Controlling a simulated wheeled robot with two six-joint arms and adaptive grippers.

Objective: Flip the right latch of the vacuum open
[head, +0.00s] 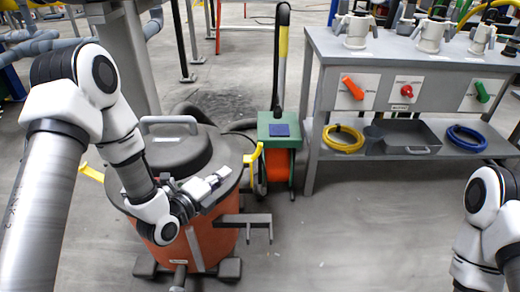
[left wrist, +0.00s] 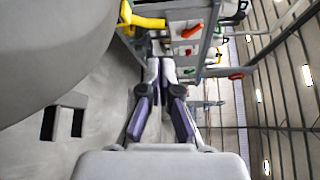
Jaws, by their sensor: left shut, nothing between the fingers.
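The vacuum (head: 205,245) has an orange drum and a round grey lid (head: 172,150) with a handle. Its right latch (head: 251,166) is a yellow lever at the right side of the lid rim. It also shows in the left wrist view (left wrist: 144,21), above my fingertips. A second yellow latch (head: 90,172) is at the left side of the rim. My left gripper (head: 224,178) is shut and empty, over the lid's front right edge, pointing toward the right latch with a gap between them. My right arm shows at the right edge of the head view; its gripper is out of frame.
A green and orange unit (head: 280,135) with an upright post stands just behind the right latch. The grey workbench (head: 420,95) with coloured handles is at the back right. A grey bracket (head: 246,222) juts from the drum. The floor at front right is clear.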

